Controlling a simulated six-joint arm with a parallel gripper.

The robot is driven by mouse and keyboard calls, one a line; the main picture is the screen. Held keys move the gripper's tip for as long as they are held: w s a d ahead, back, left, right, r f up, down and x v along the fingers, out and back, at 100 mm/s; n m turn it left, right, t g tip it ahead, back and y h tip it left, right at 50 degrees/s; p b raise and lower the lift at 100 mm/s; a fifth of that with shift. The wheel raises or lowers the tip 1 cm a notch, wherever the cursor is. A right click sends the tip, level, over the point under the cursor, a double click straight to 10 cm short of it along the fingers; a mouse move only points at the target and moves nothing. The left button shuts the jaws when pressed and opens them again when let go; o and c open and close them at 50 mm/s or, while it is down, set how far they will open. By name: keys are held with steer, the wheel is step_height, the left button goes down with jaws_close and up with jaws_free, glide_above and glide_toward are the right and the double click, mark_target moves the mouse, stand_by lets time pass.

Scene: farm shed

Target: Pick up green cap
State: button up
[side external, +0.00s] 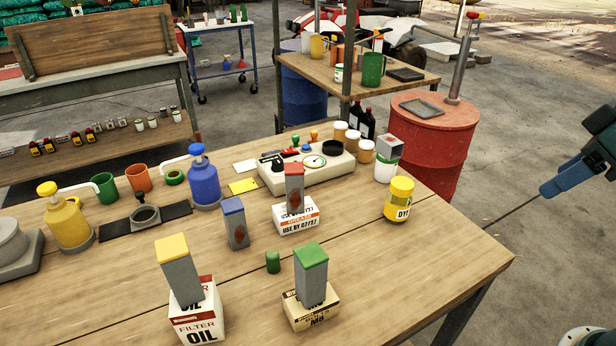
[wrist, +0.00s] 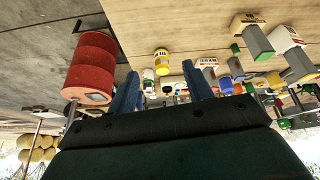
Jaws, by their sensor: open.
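The green cap (side external: 272,262) is a small dark green cylinder standing upright on the wooden table (side external: 410,285), between a blue-topped grey block (side external: 235,222) and a green-topped grey block (side external: 311,274). In the upside-down wrist view the cap shows as a small green spot (wrist: 235,48) right of my fingers. My gripper (wrist: 160,71) has its two blue fingers wide apart with nothing held between them. In the side view part of my gripper shows at the right edge, off the table and far from the cap.
A white oil filter box (side external: 196,322) with a yellow-topped block stands left of the cap. A grease box (side external: 298,222) with a red-topped block is behind it. A yellow dye can (side external: 399,199) stands near the right edge. The table's right front is clear. A red drum (side external: 437,150) stands beyond.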

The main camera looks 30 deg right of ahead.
steer(key=w+a+r+n+g, duration=0.1)
steer(key=w+a+n, duration=0.2)
steer(key=w, duration=0.2)
steer(key=w+a+r+n, duration=0.2)
steer(key=w+n, duration=0.1)
steer(key=w, duration=0.2)
steer(key=n+g, duration=0.4)
steer(key=n, duration=1.1)
glide_above(271, 254)
step_height(271, 254, down, 17)
steer(key=shift+f, duration=4.2)
